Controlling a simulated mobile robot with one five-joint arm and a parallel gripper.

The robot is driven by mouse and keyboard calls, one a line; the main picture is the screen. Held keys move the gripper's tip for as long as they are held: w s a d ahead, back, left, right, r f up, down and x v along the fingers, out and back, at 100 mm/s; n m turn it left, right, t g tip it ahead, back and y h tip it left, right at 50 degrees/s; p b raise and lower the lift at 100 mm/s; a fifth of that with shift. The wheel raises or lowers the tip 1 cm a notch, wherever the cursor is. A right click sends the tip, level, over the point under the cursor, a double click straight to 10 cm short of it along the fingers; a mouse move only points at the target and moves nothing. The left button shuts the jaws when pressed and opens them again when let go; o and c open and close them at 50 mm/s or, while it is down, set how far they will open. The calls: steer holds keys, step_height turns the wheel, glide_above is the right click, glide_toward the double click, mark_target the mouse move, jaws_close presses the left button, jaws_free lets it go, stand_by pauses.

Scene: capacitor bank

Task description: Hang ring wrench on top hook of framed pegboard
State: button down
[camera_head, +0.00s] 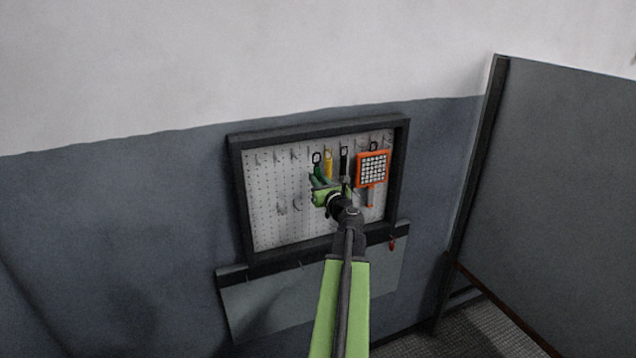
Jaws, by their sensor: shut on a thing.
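The framed pegboard (268,220) hangs on the wall, with a dark frame and a pale perforated panel. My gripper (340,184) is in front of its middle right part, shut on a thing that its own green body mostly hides. A slim dark tool with a ring-like top, seemingly the ring wrench (344,160), rises upright just above the jaws. It is too small to tell whether its ring is around a hook or only in front of one. Bare hooks (275,157) show in the top row at the left.
A yellow tool (328,163) and a green tool (319,171) with a dark loop hang close left of the dark tool. An orange tool with a gridded face (373,169) hangs close right. Lower hooks (297,200) look bare. A grey partition (570,190) stands at the right.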

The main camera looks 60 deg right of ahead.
steer(key=shift+w+d+f+b, duration=0.25)
steer(key=shift+w+d, duration=0.2)
steer(key=shift+w, duration=0.15)
steer(key=shift+w+d+f+b, duration=0.2)
steer(key=shift+w+d, duration=0.2)
steer(key=shift+w, duration=0.25)
steer(key=shift+w+d+f+b, duration=0.25)
steer(key=shift+w+d, duration=0.2)
steer(key=shift+w, duration=0.15)
steer(key=c, duration=1.2)
jaws_free()
steer(key=shift+c, duration=0.2)
